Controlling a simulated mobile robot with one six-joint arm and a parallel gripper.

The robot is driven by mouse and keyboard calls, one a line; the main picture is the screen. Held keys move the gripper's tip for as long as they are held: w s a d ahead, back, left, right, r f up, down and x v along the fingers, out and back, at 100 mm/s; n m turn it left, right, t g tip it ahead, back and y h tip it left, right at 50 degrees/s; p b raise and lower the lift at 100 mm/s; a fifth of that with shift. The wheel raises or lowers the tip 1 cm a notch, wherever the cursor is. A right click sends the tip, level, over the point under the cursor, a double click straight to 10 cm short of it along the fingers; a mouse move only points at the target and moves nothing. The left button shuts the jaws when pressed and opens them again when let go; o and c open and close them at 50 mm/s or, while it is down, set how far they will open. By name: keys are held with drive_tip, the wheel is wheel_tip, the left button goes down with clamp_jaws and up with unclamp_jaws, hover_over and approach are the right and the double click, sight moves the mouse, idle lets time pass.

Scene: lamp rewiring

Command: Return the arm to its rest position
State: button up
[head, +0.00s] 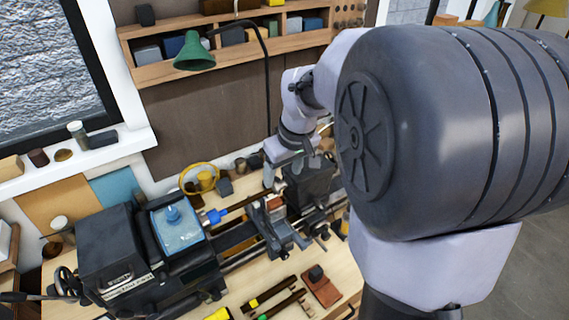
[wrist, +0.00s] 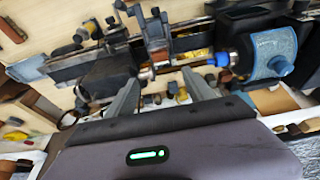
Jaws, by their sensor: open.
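My arm reaches from the right across the head view. My gripper (head: 276,172) hangs over the lathe, beside a dark block at the lathe's right end. In the wrist view my gripper (wrist: 162,90) is open, with its two grey fingers apart and nothing held between them. The lathe's dark headstock (head: 106,256) and its blue-topped part (head: 179,226) stand to the gripper's left in the head view. The fingers point toward the lathe bed in the wrist view, near a small copper-coloured piece (wrist: 146,73). I cannot tell whether they touch anything.
A green lamp shade (head: 194,53) on a curved black arm stands behind the lathe. A wooden wall shelf (head: 160,72) holds several boxes. A yellow ring-shaped item (head: 200,178) stands behind the lathe. Dark bars (head: 272,296) and small tools lie on the bench front.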

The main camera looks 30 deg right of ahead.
drive_tip(key=s+a+f+m+t+y+b, duration=0.2)
drive_tip(key=s+a+f+m+b, duration=0.2)
drive_tip(key=s+a+f+b, duration=1.3)
drive_tip(key=s+a+b, duration=0.1)
drive_tip(key=b, duration=0.5)
drive_tip(key=shift+s+f+m, duration=0.35)
drive_tip(key=shift+m, duration=0.05)
drive_tip(key=shift+c, duration=0.4)
